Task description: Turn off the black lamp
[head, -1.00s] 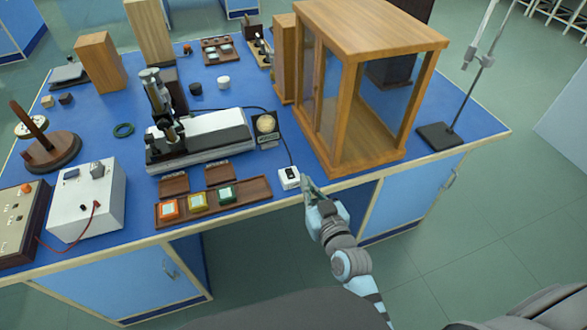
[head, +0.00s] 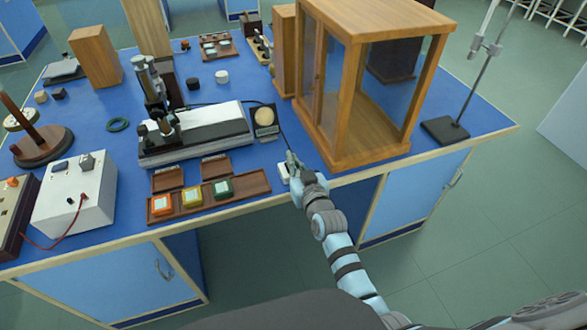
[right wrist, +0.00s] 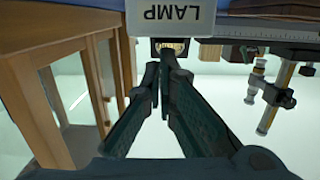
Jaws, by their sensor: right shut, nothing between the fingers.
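A small white box (head: 283,170) stands at the bench's front edge, partly hidden by my right gripper. In the right wrist view a white box (right wrist: 140,17) with the word LAMP fills the top middle. My right gripper (head: 291,158) is shut and empty, over or beside the box in the head view; I cannot tell whether it touches. In the right wrist view its fingers (right wrist: 158,65) point up toward the box. A black unit with a pale round disc (head: 265,118) stands behind; a black cable runs near it toward the white box. My left gripper is not in view.
A wood-framed glass case (head: 375,135) stands just right of the right gripper. A wooden tray (head: 210,199) with orange, yellow and green blocks lies to the left. A long bench instrument (head: 195,145) stands behind the tray. A stand (head: 445,129) is at the far right.

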